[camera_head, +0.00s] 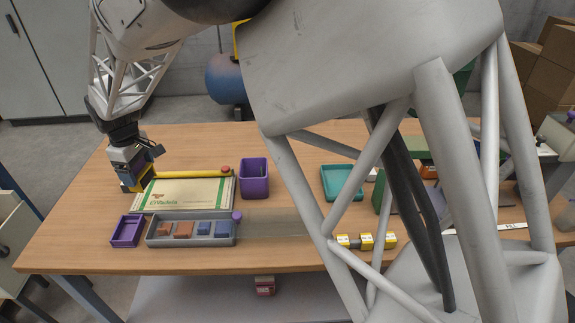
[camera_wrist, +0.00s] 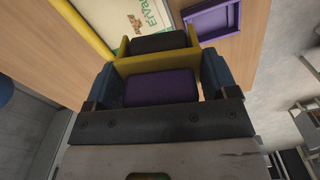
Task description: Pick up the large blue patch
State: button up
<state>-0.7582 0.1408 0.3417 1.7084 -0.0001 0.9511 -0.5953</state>
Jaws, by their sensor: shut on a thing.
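A grey tray (camera_head: 190,241) stands near the table's front edge, with several small patches in its compartments. Two blue patches, one left (camera_head: 203,228) and one right (camera_head: 222,229), lie at its right end; I cannot tell clearly which is larger. Reddish-brown patches (camera_head: 183,229) lie to their left. My gripper (camera_head: 134,168) is at the left, behind the tray and apart from it. In the wrist view its dark blue fingers (camera_wrist: 158,85) are shut on a yellow tool (camera_wrist: 126,66) with a purple block and a dark block. No patch shows in the wrist view.
A printed sack (camera_head: 185,194) lies behind the tray, with a yellow bar (camera_head: 195,174) along its far edge. An empty-looking purple tray (camera_head: 125,231), a purple cup (camera_head: 254,180) and a teal tray (camera_head: 343,183) stand around. My arm hides part of the table's right.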

jog(key=w+d+r+m, duration=0.2)
jog(key=w+d+m, duration=0.4)
jog(key=w+d, duration=1.1)
jog(key=w+d+r+m, duration=0.1)
jog(key=w+d+m, duration=0.25)
jog(key=d, duration=1.05)
jog(key=w+d+r+m, duration=0.1)
jog(key=w+d+m, duration=0.3)
jog(key=d, duration=1)
jog(key=s+f+n, duration=0.2)
jog(key=s+n, duration=0.1)
jog(key=s, duration=0.4)
jog(key=s+f+n, duration=0.3)
jog(key=s+n, duration=0.1)
jog(key=s, duration=0.3)
jog(key=shift+s+d, duration=0.2)
jog(key=shift+d, duration=0.25)
jog(key=shift+f, duration=0.15)
jog(key=shift+f, duration=3.05)
jog(key=shift+f, duration=0.15)
